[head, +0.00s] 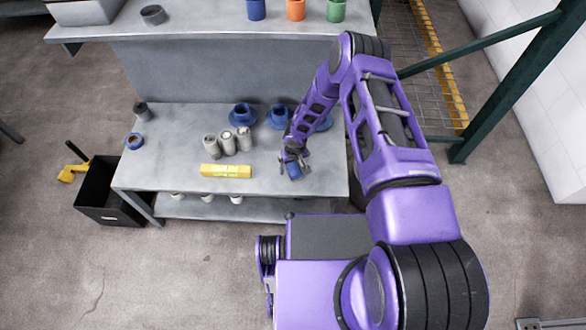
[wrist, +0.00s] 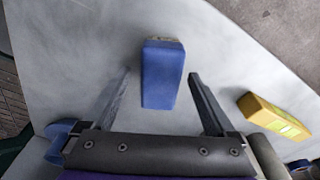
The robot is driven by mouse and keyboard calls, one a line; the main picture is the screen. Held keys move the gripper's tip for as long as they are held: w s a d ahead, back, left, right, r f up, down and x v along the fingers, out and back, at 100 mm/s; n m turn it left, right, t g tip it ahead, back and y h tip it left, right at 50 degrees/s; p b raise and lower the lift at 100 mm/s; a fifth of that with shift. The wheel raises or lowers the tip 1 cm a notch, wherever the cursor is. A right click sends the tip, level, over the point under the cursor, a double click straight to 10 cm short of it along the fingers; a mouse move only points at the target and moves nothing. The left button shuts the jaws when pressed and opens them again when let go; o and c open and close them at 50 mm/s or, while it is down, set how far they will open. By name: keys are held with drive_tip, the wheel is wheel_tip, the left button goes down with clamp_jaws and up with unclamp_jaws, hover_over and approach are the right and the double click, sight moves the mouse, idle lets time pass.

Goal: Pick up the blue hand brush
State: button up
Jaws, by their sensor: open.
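The blue hand brush (head: 294,171) lies on the grey workbench top near its front right edge. In the wrist view the brush (wrist: 162,78) is a blue block with a pale bristly strip at its far end. My gripper (head: 296,163) is over the brush in the head view and partly hides it. In the wrist view my gripper (wrist: 160,76) is open, with one finger on each side of the brush and a visible gap on both sides. Whether the fingertips are down at brush height is hard to tell.
A yellow block-shaped level (head: 226,171) lies left of the brush. Several grey cylinders (head: 227,143) stand behind it. Blue flanged parts (head: 243,115) stand at the back. A black bin (head: 97,190) is left of the bench. A green frame (head: 470,140) rises at right.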

drive_tip(key=shift+f+b, duration=0.25)
drive_tip(key=shift+b, duration=0.2)
idle(0.4)
clamp_jaws()
idle(0.3)
drive_tip(key=shift+r, duration=0.1)
